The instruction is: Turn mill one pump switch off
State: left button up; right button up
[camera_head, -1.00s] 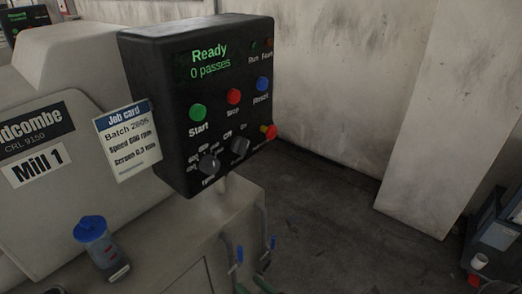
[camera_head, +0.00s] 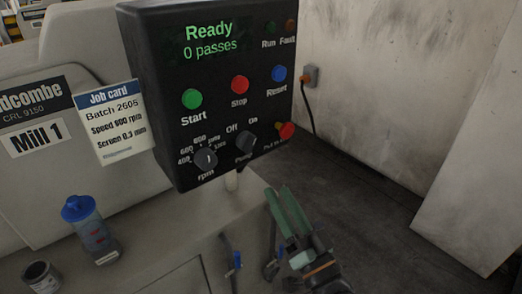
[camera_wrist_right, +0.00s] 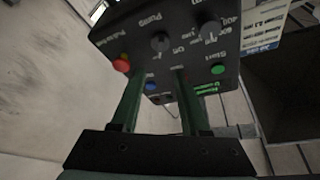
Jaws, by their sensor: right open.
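The black control box (camera_head: 210,60) of Mill 1 stands over the mill body, its display reading "Ready, 0 passes". The pump switch (camera_head: 245,142) is a dark knob low on its face, below "Off" and "On" labels. Its pointer seems to lean towards "On", but it is too small to be sure. My right gripper (camera_head: 279,189) is open and empty, its green fingers below and right of the switch, apart from the box. In the right wrist view the pump switch (camera_wrist_right: 160,42) appears upside down, beyond the open fingertips (camera_wrist_right: 158,71). My left gripper is out of view.
The rpm knob (camera_head: 205,160) is left of the pump switch and the red emergency button (camera_head: 285,131) right of it. Start (camera_head: 192,98), Stop (camera_head: 240,84) and Reset (camera_head: 279,74) buttons sit above. A blue-capped bottle (camera_head: 92,232) stands on the mill.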

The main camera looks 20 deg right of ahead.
aim_at(252, 147)
jog(key=p+x, duration=0.1)
jog(key=x, duration=1.1)
jog(key=shift+w+a+f+p, duration=0.1)
jog(key=shift+a+p, duration=0.05)
jog(key=shift+p, duration=0.2)
jog(key=shift+c, duration=0.3)
grip_shut()
